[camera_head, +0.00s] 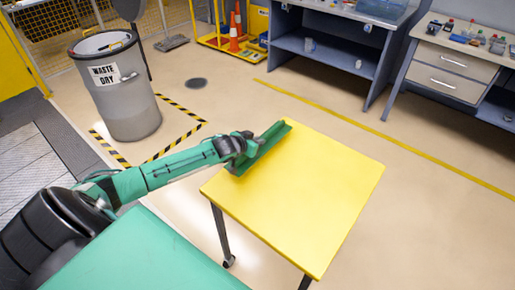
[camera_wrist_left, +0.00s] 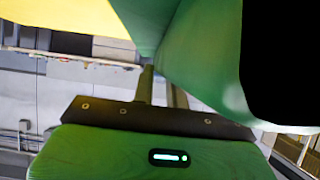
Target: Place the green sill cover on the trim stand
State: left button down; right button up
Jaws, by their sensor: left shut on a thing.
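The green sill cover (camera_head: 268,142) is a long, angled piece at the far left corner of the yellow-topped stand (camera_head: 310,200), which I take as the trim stand. My left gripper (camera_head: 246,147) is shut on the cover, reaching in from the left. I cannot tell whether the cover rests on the top or hangs just above it. In the left wrist view the cover (camera_wrist_left: 205,55) fills the upper middle, close beyond the gripper's fingers (camera_wrist_left: 162,85). The fingertips are hidden by it. My right gripper is not in view.
A grey waste bin (camera_head: 118,90) stands on the floor at the left, inside yellow-black tape. Blue-grey workbenches (camera_head: 335,55) and a drawer bench (camera_head: 450,70) stand at the back. Orange cones (camera_head: 234,40) stand behind. Most of the yellow top is bare.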

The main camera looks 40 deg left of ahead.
aim_at(238, 159)
pick_arm(q)
jog(key=shift+f, duration=2.1)
jog(key=c, duration=1.4)
grip_release()
jog(key=shift+f, duration=0.1)
jog(key=shift+r, duration=0.2)
jog(key=shift+s+r, duration=0.15)
jog(key=shift+s, duration=0.45)
jog(key=v, duration=1)
jog(key=shift+s+r+b, duration=0.25)
jog(key=shift+s+b, duration=0.1)
jog(key=shift+a, duration=0.1)
